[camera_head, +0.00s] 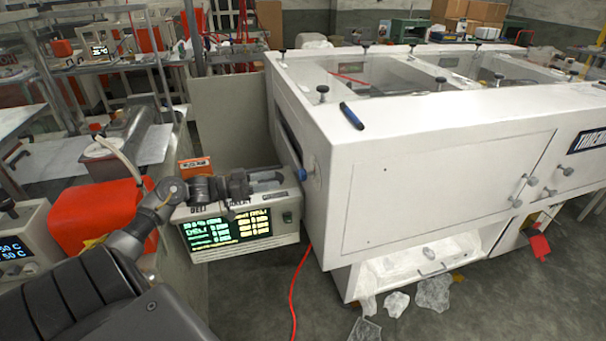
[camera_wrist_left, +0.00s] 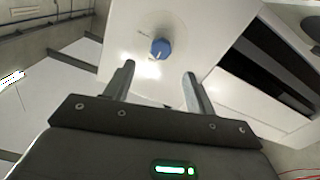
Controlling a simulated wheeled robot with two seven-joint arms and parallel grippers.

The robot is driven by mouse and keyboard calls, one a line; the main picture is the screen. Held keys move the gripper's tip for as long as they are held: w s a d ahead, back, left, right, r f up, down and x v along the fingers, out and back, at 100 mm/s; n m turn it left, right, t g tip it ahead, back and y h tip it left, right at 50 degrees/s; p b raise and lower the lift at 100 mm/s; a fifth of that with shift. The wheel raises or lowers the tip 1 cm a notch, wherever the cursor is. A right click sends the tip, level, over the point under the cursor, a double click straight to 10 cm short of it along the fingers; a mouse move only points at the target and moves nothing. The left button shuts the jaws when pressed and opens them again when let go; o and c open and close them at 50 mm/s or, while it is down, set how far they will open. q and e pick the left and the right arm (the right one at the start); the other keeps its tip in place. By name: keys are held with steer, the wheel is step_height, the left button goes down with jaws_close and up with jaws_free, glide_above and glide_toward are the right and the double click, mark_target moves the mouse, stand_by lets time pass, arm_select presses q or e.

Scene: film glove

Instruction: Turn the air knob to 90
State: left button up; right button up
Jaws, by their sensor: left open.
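The air knob (camera_wrist_left: 160,48) is a round blue knob with a white pointer line, on a pale round dial on the white machine's side panel. In the left wrist view it lies just beyond the fingertips, roughly centred between them. In the head view the blue knob (camera_head: 302,173) shows edge-on at the machine's left side. My left gripper (camera_head: 277,180) is open and points at the knob, with a small gap. Its two fingers also show in the left wrist view (camera_wrist_left: 159,72), with nothing between them. The dial markings are too small to read. My right gripper is not in view.
The large white machine (camera_head: 430,180) fills the right side. A display box (camera_head: 236,237) stands below my left gripper. An orange box (camera_head: 194,167) and a red object (camera_head: 98,215) are close to my left arm. A red cable (camera_head: 297,290) runs along the floor.

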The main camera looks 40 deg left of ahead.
mark_target(299, 175)
arm_select(q)
steer(key=p+x, duration=0.2)
steer(key=x, duration=0.7)
steer(key=shift+p+x, duration=0.3)
steer(key=shift+x, duration=0.55)
steer(key=shift+f, duration=0.1)
steer(key=c, duration=1)
